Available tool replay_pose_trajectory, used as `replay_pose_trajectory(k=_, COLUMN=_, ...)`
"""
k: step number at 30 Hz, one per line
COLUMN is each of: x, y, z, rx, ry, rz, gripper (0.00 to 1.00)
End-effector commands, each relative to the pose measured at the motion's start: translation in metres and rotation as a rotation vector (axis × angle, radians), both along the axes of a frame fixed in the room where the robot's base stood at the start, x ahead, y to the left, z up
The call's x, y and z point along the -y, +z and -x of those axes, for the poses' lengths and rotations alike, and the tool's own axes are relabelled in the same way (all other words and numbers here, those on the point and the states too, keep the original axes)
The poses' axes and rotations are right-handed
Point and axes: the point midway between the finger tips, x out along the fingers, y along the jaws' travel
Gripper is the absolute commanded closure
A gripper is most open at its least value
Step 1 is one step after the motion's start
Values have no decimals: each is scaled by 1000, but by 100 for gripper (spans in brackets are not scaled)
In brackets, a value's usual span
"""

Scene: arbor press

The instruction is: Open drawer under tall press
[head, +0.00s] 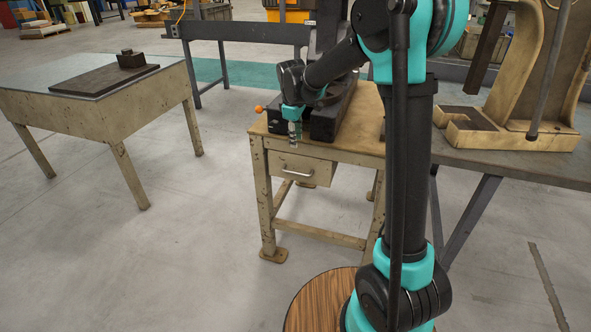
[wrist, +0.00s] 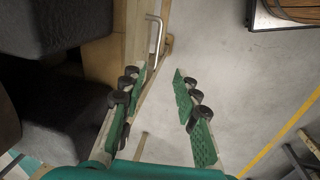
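The drawer (head: 303,168) is a beige front with a metal bar handle (head: 297,173), set under the top of the cream work table (head: 352,143). Its front looks flush with the frame, so it appears shut. The dark press body (head: 331,110) stands on that table, and its upper part is partly hidden behind my arm. My gripper (head: 295,140) hangs above the drawer front at the table's front edge. In the wrist view my gripper (wrist: 161,74) is open and empty, its green-padded fingers apart. The handle (wrist: 155,36) lies beyond the fingertips, not touched.
A second cream table (head: 95,100) with a dark plate stands at the left. A cream press frame (head: 520,70) stands on a grey bench (head: 520,163) at the right. An orange knob (head: 259,109) sticks out left of the dark press. The floor (head: 170,240) before the drawer is clear.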

Motion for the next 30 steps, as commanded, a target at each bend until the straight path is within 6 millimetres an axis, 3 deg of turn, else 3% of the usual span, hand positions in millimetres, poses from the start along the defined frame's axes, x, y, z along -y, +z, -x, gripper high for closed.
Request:
replay_pose_trajectory(k=3, x=-11, y=-1, z=-9, rx=-8, ry=42, rz=13, gripper=69)
replay_pose_trajectory(k=10, x=-12, y=-19, z=-14, rx=-9, ry=51, rz=16, gripper=69)
replay_pose_trajectory(k=30, x=-4, y=-145, z=-35, rx=-9, ry=49, rz=14, gripper=69)
